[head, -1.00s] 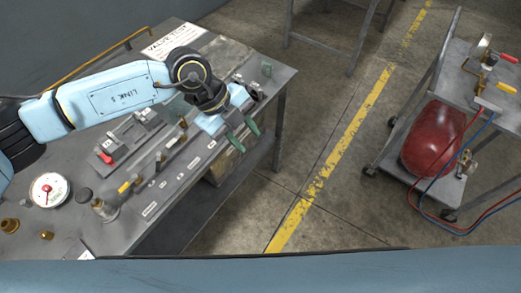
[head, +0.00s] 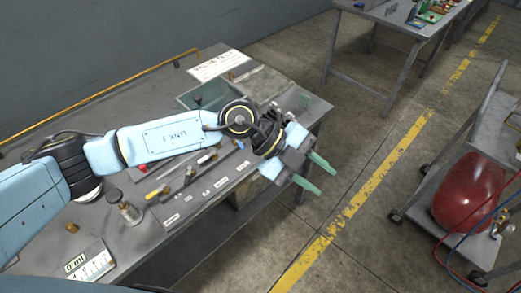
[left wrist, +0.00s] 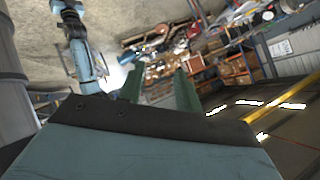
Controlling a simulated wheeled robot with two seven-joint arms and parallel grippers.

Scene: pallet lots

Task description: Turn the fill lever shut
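I cannot tell for certain which part is the fill lever. On the bench (head: 215,212), a small yellow-handled part (head: 157,190) and a small red-ended part (head: 142,168) show beside my left arm. At the right, a red tank (head: 468,192) lies on the lower shelf of a cart, with a small brass-coloured fitting (head: 501,222) at its end. The cart's top is mostly cut off. My left gripper (head: 322,178) is open and empty past the bench's right edge, over the floor. Its green fingers also show apart in the left wrist view (left wrist: 159,87). My right gripper is not in view.
Red and blue hoses (head: 447,262) run near the tank. A second table (head: 385,20) with coloured items stands at the back. The floor with the yellow line (head: 378,180) is clear between bench and cart. A glass jar (head: 130,213) stands on the bench.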

